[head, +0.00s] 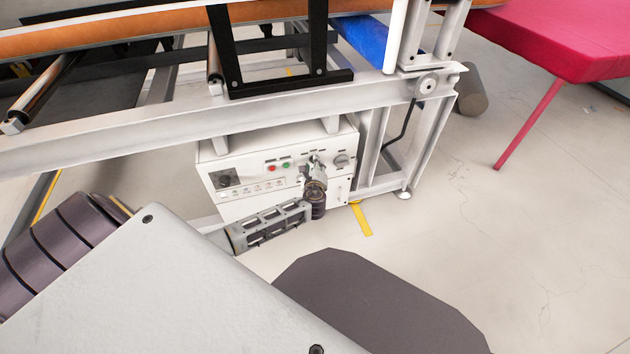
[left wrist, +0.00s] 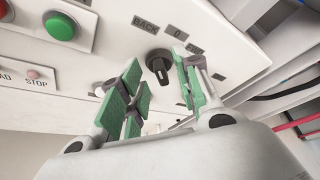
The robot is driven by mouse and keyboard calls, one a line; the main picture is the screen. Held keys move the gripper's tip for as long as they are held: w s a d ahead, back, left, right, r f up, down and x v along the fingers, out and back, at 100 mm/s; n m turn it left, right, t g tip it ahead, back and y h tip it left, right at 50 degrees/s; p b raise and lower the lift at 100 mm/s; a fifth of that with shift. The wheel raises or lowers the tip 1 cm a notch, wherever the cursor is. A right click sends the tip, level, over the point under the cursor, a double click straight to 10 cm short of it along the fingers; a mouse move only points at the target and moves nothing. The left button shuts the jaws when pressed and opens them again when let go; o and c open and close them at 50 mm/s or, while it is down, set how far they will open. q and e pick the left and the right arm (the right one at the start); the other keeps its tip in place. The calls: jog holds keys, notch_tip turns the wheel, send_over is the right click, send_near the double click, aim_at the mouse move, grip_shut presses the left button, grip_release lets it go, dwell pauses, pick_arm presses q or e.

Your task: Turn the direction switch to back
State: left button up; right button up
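The direction switch (left wrist: 158,66) is a black rotary knob on a white panel, with the labels BACK and 0 above it and a third label partly covered by a finger. Its grip stands roughly upright in the left wrist view; which label it points to is hard to tell. My left gripper (left wrist: 156,78) is open, with its green-padded fingers on either side of the knob and no clear contact. In the head view my left gripper (head: 317,165) is at the control box front and hides the switch. My right gripper is not in view.
The white control box (head: 238,205) sits under the conveyor frame (head: 170,125). A frame leg (head: 375,150) stands close right.

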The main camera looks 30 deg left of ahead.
pick_arm(q)
jog(key=v, duration=1)
jog(key=shift+w+f+n, duration=0.1)
jog(key=shift+f+n, duration=0.05)
jog(key=shift+n, duration=0.15)
dwell(0.5)
